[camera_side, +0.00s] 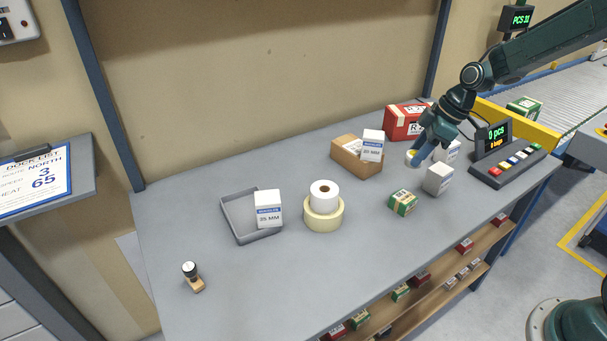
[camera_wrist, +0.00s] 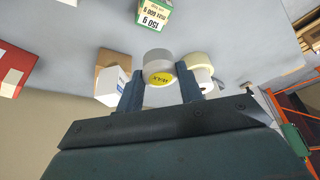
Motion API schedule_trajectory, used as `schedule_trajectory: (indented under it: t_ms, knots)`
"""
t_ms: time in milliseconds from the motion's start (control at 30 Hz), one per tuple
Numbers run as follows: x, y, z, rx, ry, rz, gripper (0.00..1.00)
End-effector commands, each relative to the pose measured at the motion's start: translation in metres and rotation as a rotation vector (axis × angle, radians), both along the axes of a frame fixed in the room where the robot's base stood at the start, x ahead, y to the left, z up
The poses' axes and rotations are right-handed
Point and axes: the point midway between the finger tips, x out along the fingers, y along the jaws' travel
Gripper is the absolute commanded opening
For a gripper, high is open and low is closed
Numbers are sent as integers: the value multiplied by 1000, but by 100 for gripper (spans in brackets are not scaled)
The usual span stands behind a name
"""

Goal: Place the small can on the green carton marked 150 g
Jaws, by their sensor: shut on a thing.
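The small can (camera_wrist: 158,68) is grey with a yellow lid lettered WAX. My gripper (camera_wrist: 158,88) is shut on it, one finger on each side. In the side view the can (camera_side: 411,159) shows as a small pale shape with yellow at the tip of my gripper (camera_side: 419,155); its height above the table is hard to tell. The green carton (camera_wrist: 155,13) marked 150 g lies apart from the can, cut by the top edge of the wrist view. In the side view the green carton (camera_side: 402,203) lies on the table, nearer the camera than my gripper.
White cartons (camera_side: 438,179) stand right of the green carton. A red carton (camera_side: 402,122) is behind; a button console (camera_side: 507,165) is right.

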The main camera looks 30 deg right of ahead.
Motion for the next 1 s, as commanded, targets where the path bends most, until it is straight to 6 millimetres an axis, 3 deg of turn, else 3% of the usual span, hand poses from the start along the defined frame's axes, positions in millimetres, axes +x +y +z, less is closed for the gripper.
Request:
schedule_trajectory:
  t_ms: [100, 300, 667, 1000]
  knots:
    - [-1, 0, -25, 2, 6, 0, 14]
    - [0, 0, -52, 0, 2, -1, 14]
    - [0, 0, -61, 0, 0, 0, 14]
    - [0, 0, -96, 1, 3, 1, 14]
